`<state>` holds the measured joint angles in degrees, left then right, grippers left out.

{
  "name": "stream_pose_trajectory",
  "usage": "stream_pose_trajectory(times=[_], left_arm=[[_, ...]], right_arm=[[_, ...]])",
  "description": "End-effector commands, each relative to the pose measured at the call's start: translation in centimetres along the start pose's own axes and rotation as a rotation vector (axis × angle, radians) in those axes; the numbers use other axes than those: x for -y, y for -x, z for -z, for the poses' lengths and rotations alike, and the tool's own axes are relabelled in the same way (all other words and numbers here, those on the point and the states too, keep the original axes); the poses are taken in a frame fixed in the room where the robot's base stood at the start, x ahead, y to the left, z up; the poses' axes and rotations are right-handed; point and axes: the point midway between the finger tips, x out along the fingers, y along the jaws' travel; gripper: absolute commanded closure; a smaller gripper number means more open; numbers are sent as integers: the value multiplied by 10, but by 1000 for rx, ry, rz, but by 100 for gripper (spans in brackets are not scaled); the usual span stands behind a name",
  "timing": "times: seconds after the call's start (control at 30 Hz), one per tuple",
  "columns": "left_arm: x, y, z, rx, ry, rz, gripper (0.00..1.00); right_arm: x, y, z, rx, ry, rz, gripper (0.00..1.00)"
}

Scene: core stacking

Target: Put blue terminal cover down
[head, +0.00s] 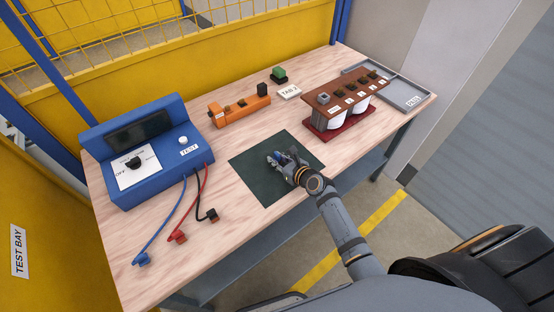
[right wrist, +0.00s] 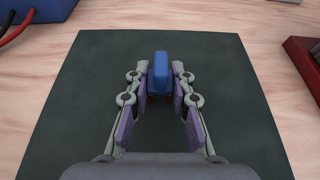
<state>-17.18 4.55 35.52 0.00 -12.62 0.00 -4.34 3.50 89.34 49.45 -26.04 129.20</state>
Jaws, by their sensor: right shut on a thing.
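The blue terminal cover (right wrist: 160,74) is between the fingertips of my right gripper (right wrist: 160,82), which is shut on it. In the head view my right gripper (head: 283,160) is over the dark green mat (head: 262,184), and the cover is mostly hidden by the fingers there. The mat also fills the middle of the right wrist view (right wrist: 90,80). I cannot tell whether the cover touches the mat. My left gripper is not in view.
A blue test box (head: 145,150) with blue, red and black clip leads stands at the left. The mat is otherwise clear.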

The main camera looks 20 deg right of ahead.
Motion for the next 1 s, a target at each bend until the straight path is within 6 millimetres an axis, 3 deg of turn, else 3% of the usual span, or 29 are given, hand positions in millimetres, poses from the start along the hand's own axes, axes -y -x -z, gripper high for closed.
stream_pose_trajectory(times=[0.17, 0.4, 0.6, 0.7, 1.0], left_arm=[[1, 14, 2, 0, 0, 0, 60], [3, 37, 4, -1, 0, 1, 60], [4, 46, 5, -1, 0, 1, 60], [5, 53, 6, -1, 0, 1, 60], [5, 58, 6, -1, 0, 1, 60]], right_arm=[[0, 12, -30, 3, 2, 0, 100], [0, 85, -66, -2, 8, -1, 100], [0, 143, -63, -7, 7, -2, 100], [-1, 162, -64, -5, 4, -3, 100], [-1, 178, -63, 0, -1, -1, 100]])
